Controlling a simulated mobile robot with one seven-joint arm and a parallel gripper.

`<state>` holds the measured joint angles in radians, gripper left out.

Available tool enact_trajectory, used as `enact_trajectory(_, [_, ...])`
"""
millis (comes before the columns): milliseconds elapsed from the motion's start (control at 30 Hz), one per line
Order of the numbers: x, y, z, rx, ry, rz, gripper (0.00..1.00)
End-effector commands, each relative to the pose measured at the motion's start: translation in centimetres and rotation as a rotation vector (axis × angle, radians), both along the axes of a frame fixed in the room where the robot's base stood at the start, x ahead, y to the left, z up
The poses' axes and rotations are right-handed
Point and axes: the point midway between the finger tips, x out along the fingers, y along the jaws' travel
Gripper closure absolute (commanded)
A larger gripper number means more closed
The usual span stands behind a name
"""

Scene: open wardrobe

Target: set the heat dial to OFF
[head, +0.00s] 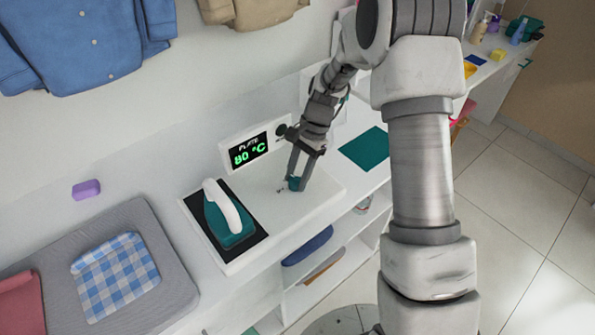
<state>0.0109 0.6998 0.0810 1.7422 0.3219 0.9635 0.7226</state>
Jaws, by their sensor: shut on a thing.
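My gripper (297,176) points down at the white console and is shut on the small teal heat dial (295,184). The fingers hide much of the dial, and I cannot read which mark it points to. Small dark marks show on the console just left of it. The display (249,150) behind reads PLATE 80 °C in green. A teal iron with a white handle (230,222) rests on the black plate (255,248) at the console's left end.
A grey pad (175,283) with a folded blue checked cloth (115,275) lies to the left. A purple block (86,189) lies behind it. A dark teal sheet (366,149) lies right of the console. Shelves below hold a blue item (307,246).

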Motion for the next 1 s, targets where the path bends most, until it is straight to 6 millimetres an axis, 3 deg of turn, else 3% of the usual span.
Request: enact_trajectory(1000, [0.22,0.56,0.08,0.0,0.0,0.918,1.0])
